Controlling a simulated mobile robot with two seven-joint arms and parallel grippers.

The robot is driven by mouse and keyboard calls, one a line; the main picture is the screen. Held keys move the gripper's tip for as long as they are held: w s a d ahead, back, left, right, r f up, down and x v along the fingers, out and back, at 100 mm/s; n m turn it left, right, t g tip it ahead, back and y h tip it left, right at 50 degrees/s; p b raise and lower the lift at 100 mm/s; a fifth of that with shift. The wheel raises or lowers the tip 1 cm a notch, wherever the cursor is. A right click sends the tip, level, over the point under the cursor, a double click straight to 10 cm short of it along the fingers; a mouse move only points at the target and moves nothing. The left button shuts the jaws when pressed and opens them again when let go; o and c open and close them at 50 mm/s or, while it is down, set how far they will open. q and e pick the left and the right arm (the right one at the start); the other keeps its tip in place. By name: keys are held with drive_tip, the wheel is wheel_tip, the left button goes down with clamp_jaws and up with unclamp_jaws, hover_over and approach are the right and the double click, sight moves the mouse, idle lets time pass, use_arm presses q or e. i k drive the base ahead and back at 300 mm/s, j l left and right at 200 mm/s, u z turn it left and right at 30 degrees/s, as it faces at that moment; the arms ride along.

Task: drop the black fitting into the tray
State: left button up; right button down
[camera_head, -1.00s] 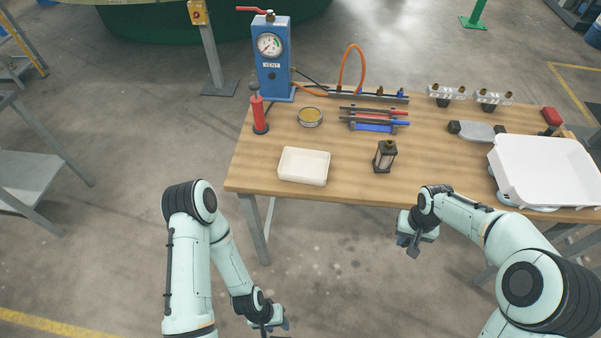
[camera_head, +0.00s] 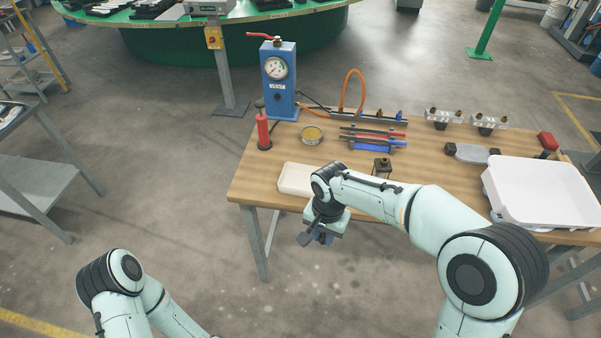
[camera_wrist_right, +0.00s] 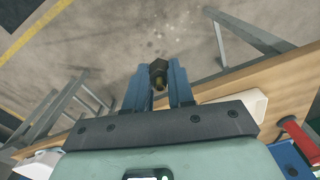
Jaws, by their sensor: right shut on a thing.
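The cream tray (camera_head: 290,179) lies at the front left of the wooden table, its right part hidden behind my right arm. Its pale edge also shows in the right wrist view (camera_wrist_right: 256,106). My right gripper (camera_head: 320,236) is in front of the table's front edge, just right of and nearer than the tray. In the right wrist view the black fitting (camera_wrist_right: 158,68), with a brassy part, is held between the blue fingertips (camera_wrist_right: 159,86). The floor shows beyond it. In the head view the fitting cannot be made out. My left gripper is out of view.
A dark lantern-like object (camera_head: 382,166) stands just behind my right arm. A red hand pump (camera_head: 263,130), a round tin (camera_head: 312,134) and a blue gauge unit (camera_head: 279,85) stand behind the tray. A large white bin (camera_head: 540,192) is at the right.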

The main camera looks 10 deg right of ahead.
sight(308, 185)
drive_tip(key=i, duration=0.85)
